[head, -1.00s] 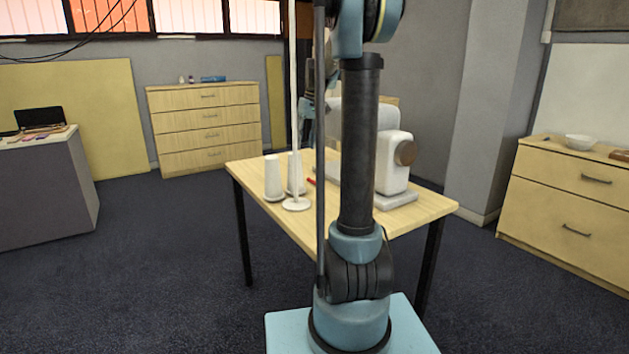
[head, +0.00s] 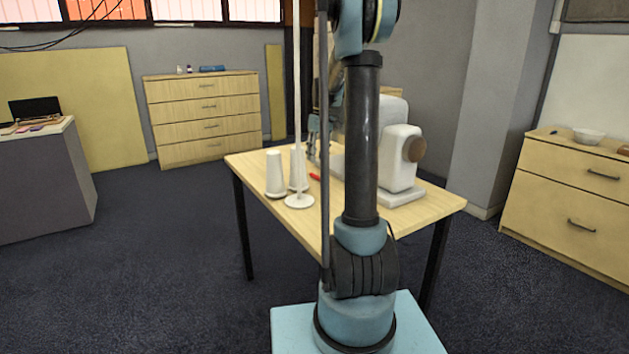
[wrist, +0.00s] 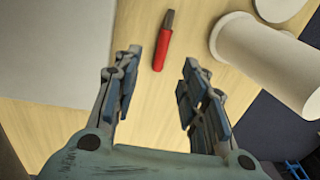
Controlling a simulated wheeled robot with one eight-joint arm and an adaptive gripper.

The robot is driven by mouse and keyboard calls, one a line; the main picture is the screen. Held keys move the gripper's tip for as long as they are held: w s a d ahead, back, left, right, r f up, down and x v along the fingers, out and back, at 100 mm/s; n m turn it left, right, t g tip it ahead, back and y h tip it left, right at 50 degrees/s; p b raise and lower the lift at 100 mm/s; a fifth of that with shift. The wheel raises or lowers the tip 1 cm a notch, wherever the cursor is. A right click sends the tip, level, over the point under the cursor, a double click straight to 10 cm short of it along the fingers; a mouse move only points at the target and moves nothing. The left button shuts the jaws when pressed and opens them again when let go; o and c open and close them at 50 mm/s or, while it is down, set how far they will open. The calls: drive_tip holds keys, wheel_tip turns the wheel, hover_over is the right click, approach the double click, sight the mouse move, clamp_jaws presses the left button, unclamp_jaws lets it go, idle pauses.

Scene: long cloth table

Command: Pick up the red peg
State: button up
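The red peg (wrist: 161,48) lies on the wooden table (wrist: 65,125) in the wrist view, with a dark grey end pointing up the picture. It also shows small in the head view (head: 314,177), partly hidden by my arm. My gripper (wrist: 158,80) is open and empty. The peg lies just beyond its fingertips, in line with the gap between them.
In the head view, white spools (head: 276,175) stand left of the peg, and a white sewing machine (head: 400,160) stands to the right. The table's front left is clear.

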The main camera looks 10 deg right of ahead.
sight(317, 178)
drive_tip(key=shift+s+a+f, duration=0.1)
drive_tip(key=shift+a+f, duration=0.05)
drive_tip(key=shift+f, duration=1.05)
drive_tip(key=shift+s+a+f, duration=0.1)
drive_tip(key=shift+a+f, duration=0.05)
drive_tip(key=shift+f, duration=1)
drive_tip(key=shift+s+a+f, duration=0.1)
drive_tip(key=shift+a+f, duration=0.05)
drive_tip(key=shift+f, duration=1.05)
drive_tip(key=shift+c, duration=0.5)
clamp_jaws()
